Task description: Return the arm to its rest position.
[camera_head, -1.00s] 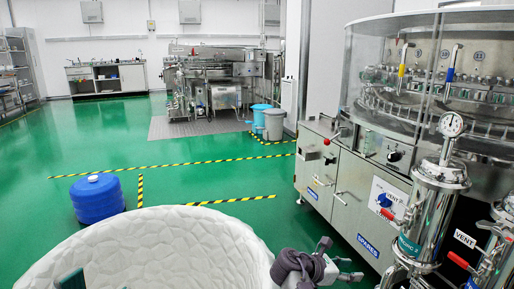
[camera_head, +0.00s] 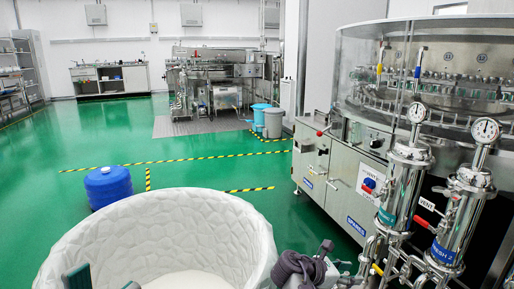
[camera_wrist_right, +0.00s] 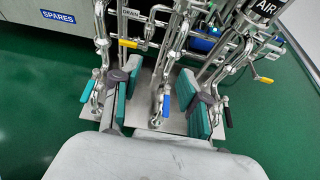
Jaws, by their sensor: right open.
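My right arm's gripper (camera_head: 312,268) shows at the bottom of the head view, cut off by the lower edge, just right of a white round tub. In the right wrist view the gripper (camera_wrist_right: 162,98) is open. Its two teal-padded fingers stand well apart, with nothing held between them. Steel pipes and valves show beyond and between the fingers. My left gripper (camera_head: 100,281) shows only as a teal pad and a dark tip at the bottom left, in front of the tub. Most of it is out of frame.
The white quilted tub (camera_head: 205,222) fills the lower middle. A steel rotary washer (camera_head: 345,165) and gauge-topped cylinders (camera_head: 408,170) stand at the right. A blue drum (camera_head: 108,187) stands left on the green floor. Open floor (camera_head: 110,130) lies behind the tub.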

